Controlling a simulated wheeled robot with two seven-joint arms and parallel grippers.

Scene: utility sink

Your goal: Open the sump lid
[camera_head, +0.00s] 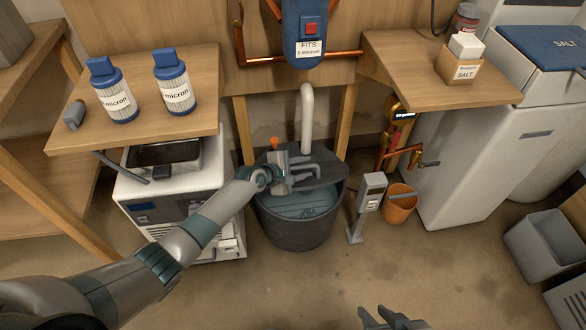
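The round dark sump basin (295,235) stands on the floor at the centre, with blue-grey water (300,205) showing at its front. A dark lid piece (325,160) covers the rear part of its top, around a white upright pipe (307,115). Whether the lid is raised or lies flat is hard to tell. My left gripper (304,170) is over the basin at the lid, with its fingers pointing right and apart. Contact with the lid cannot be told. My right gripper (388,316) is at the bottom edge, fingers apart, partly cut off and away from the basin.
A grey pedestal box (371,190) and an orange bucket (399,203) stand right of the basin. A white appliance (180,205) stands left. The floor in front is clear.

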